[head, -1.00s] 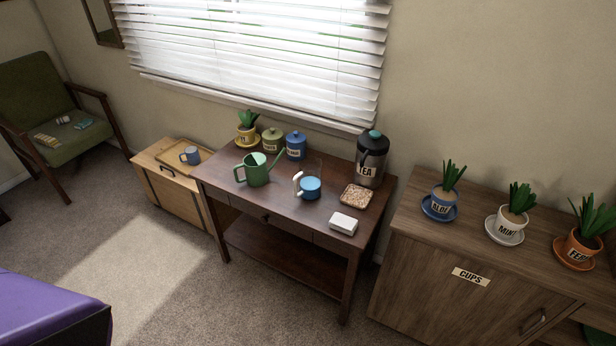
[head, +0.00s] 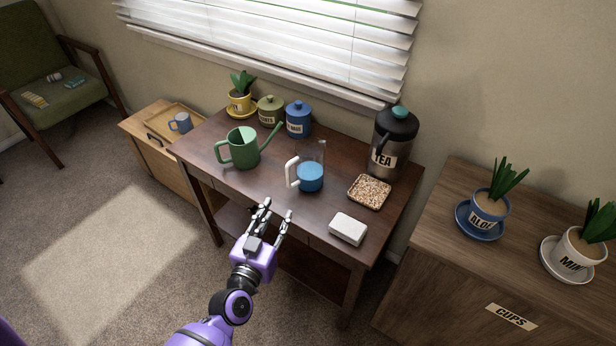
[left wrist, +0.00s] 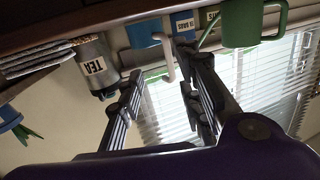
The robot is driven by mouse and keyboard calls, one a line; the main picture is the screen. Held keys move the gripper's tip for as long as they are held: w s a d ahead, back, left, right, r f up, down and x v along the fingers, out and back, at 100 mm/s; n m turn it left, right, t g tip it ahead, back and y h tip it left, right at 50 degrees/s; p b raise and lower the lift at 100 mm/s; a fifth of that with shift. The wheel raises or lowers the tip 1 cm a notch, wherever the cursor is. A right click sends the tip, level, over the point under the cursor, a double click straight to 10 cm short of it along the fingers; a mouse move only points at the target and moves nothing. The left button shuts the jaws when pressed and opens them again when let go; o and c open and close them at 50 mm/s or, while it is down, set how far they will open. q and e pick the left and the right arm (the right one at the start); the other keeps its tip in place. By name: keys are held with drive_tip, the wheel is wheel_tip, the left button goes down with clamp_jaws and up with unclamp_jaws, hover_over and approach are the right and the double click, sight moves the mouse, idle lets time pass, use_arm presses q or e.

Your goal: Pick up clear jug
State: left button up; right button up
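The clear jug (head: 310,176) stands on the dark wooden table, with blue contents in its lower part and a white handle on its left side. In the left wrist view the jug (left wrist: 141,33) shows at the top, with its white handle hanging beside it in the upside-down picture. My left gripper (head: 276,212) is at the table's front edge, in front of the jug and apart from it. Its fingers are spread open with nothing between them; they also show spread in the left wrist view (left wrist: 160,78). My right gripper is not in view.
A green watering can (head: 241,148) stands left of the jug. A tray of grain (head: 369,192) and a white block (head: 348,229) are to its right, with a tea dispenser (head: 393,144) behind. Blue (head: 298,119) and green (head: 270,110) canisters stand at the back.

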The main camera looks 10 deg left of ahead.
use_arm(q)
approach(288, 178)
drive_tip(key=w, duration=0.3)
drive_tip(key=shift+t+y, duration=0.3)
drive_tip(key=shift+t, duration=0.1)
drive_tip(key=w, duration=0.6)
drive_tip(key=shift+w+d+f+b, duration=0.1)
drive_tip(key=shift+d+f+b, duration=0.2)
drive_tip(key=shift+f, duration=0.1)
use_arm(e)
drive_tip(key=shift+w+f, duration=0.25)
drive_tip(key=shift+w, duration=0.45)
use_arm(q)
clamp_jaws()
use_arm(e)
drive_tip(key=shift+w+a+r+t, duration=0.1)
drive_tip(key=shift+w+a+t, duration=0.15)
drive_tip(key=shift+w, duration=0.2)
use_arm(q)
drive_tip(key=shift+r, duration=0.1)
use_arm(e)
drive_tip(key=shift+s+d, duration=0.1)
